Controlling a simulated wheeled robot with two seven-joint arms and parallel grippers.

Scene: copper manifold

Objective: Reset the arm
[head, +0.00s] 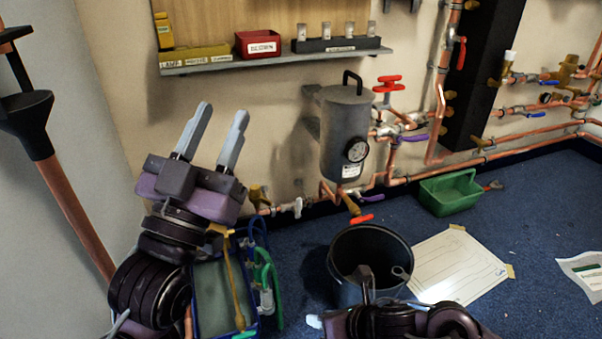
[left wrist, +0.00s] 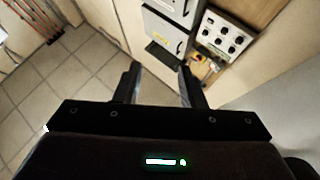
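My left gripper (head: 215,135) is raised in front of the wall at the left of the head view, its two grey fingers pointing up and apart. In the left wrist view the left gripper (left wrist: 158,80) is open, with nothing between its fingers. My right arm (head: 410,320) shows at the bottom edge of the head view, partly cut off. The right gripper's fingers cannot be made out clearly, so its state is unclear.
A black bucket (head: 370,248) stands on the blue floor. A blue-rimmed tray (head: 212,290) lies below my left arm. A grey tank (head: 345,130) and copper pipes line the wall. A green bin (head: 450,192) and a paper sheet (head: 455,265) lie right.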

